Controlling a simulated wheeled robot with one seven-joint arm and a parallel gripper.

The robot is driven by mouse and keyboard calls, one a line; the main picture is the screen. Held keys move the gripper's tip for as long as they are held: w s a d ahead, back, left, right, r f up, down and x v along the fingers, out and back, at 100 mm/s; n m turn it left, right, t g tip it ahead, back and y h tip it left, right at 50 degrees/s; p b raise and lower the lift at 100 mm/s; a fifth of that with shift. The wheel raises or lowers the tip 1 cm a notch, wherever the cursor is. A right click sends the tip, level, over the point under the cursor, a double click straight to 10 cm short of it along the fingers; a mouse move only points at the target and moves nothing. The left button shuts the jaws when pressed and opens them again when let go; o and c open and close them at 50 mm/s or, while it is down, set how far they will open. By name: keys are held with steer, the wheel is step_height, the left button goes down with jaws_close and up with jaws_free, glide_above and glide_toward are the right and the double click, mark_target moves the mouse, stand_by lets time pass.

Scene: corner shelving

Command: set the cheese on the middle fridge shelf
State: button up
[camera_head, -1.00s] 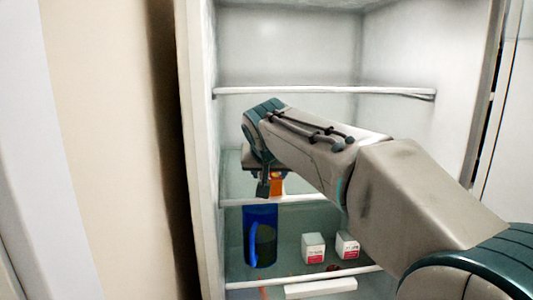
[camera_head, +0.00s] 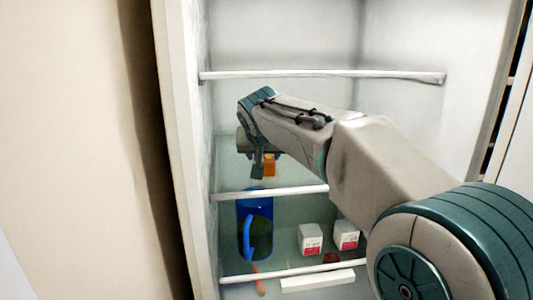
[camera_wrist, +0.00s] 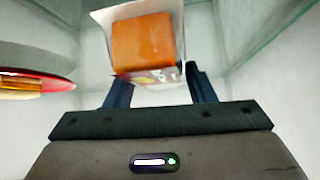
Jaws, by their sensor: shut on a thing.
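The cheese (camera_head: 269,166) is a small orange block. In the wrist view it shows as an orange block (camera_wrist: 142,42) in an open-sided white wrapper with a dark printed lower edge. My gripper (camera_wrist: 155,82) is shut on it, a dark finger at each side. In the head view my gripper (camera_head: 262,166) points down inside the fridge, above the front edge of the middle shelf (camera_head: 290,192) and towards its left side. The cheese appears above that shelf; I cannot tell whether it touches it. My wrist partly hides the cheese.
The upper shelf (camera_head: 320,74) is above my arm. On the lower shelf (camera_head: 335,267) stand a blue jug (camera_head: 244,225) and two white-and-red cartons (camera_head: 310,238) (camera_head: 345,234). A red-and-orange object (camera_wrist: 35,84) is at the wrist view's left. The visible middle shelf looks otherwise clear.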

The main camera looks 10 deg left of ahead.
steer(key=o, duration=1.2)
steer(key=shift+w+a+f, duration=0.2)
steer(key=shift+f, duration=0.05)
steer(key=shift+c, duration=0.2)
steer(key=o, duration=0.3)
steer(key=shift+w+d, duration=0.1)
steer(key=shift+d, duration=0.05)
steer(key=shift+d+r, duration=0.1)
steer(key=shift+d, duration=0.05)
steer(key=b+v, duration=0.1)
steer(key=v, duration=1.1)
steer(key=shift+r, duration=0.1)
